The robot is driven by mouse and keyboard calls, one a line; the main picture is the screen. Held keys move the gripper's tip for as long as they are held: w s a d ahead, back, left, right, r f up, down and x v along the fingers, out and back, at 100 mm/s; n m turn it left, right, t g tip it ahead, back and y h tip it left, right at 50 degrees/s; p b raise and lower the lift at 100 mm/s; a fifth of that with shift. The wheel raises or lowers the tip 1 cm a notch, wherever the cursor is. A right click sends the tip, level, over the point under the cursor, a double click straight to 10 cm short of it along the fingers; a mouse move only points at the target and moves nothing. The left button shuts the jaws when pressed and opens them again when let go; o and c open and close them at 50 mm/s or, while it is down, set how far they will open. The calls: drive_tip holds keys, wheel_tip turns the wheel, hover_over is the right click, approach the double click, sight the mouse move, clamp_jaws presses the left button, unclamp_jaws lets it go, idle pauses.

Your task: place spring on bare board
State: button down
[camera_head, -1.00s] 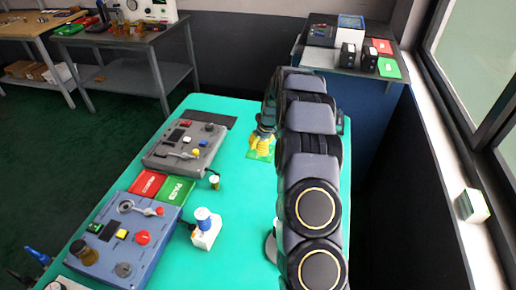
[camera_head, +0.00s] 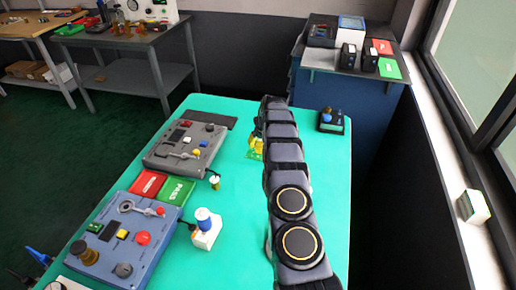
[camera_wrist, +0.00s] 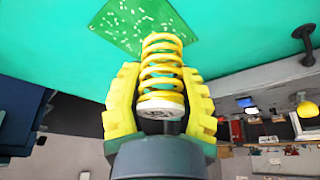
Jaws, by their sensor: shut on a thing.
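The yellow coil spring (camera_wrist: 161,58) is held between the yellow fingers of my gripper (camera_wrist: 160,84), with a pale round end cap near the palm. Its free end overlaps the lower right corner of the green board (camera_wrist: 132,22) in the wrist view; I cannot tell whether they touch. In the head view, a strip of the board (camera_head: 254,156) shows on the teal table beside my arm. Yellow parts just above it are too small to tell apart as spring or fingers. My arm hides the rest.
Left of the board stand a grey panel box (camera_head: 180,150) and a blue one (camera_head: 125,235), with red (camera_head: 148,184) and green (camera_head: 176,190) trays between. A white block with a blue top (camera_head: 205,232) is nearer. A black device (camera_head: 331,121) stands far right.

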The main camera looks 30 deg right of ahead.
sight(258, 149)
drive_tip(key=shift+w+f, duration=0.15)
drive_tip(key=shift+f, duration=1.5)
drive_tip(key=shift+f, duration=0.15)
drive_tip(key=c, duration=0.7)
unclamp_jaws()
drive_tip(key=shift+c, duration=0.2)
drive_tip(key=v, duration=1.2)
